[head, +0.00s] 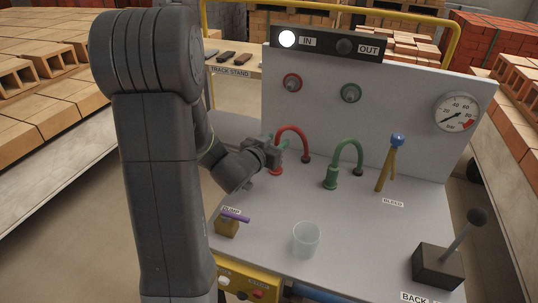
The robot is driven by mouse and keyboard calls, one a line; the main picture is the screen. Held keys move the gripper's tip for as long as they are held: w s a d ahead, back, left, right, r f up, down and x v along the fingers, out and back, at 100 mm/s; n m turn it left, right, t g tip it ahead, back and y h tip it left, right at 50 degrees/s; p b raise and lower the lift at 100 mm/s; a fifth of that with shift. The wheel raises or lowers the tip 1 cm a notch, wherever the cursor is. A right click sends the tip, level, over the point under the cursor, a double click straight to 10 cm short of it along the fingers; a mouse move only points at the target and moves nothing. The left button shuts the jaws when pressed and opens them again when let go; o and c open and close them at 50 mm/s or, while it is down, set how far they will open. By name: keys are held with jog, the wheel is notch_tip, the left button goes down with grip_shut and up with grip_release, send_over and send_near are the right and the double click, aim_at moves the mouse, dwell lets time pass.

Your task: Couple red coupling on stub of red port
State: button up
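The red port (292,83) is a red ring with a grey stub on the upright panel, upper left, with nothing on it. A red hose (293,128) arches up from a dark socket on the bench. Its red coupling (276,169) stands at the hose's left end, low on the bench and partly hidden by my gripper. My gripper (276,150) is at the left leg of the red hose, just above the coupling. Its fingers are small and overlap the hose, so I cannot tell whether they grip it.
A green port (351,93) sits right of the red one. A green hose with its coupling (331,177), a blue-topped bleed lever (397,141), a clear cup (306,239), a purple dump handle (235,215) and a black lever (455,245) stand on the bench. The panel carries a gauge (458,112).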

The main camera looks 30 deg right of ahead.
jog(key=shift+w+d, duration=0.15)
jog(key=shift+d, duration=0.3)
jog(key=shift+s, duration=0.3)
grip_shut()
jog(key=shift+d, duration=0.1)
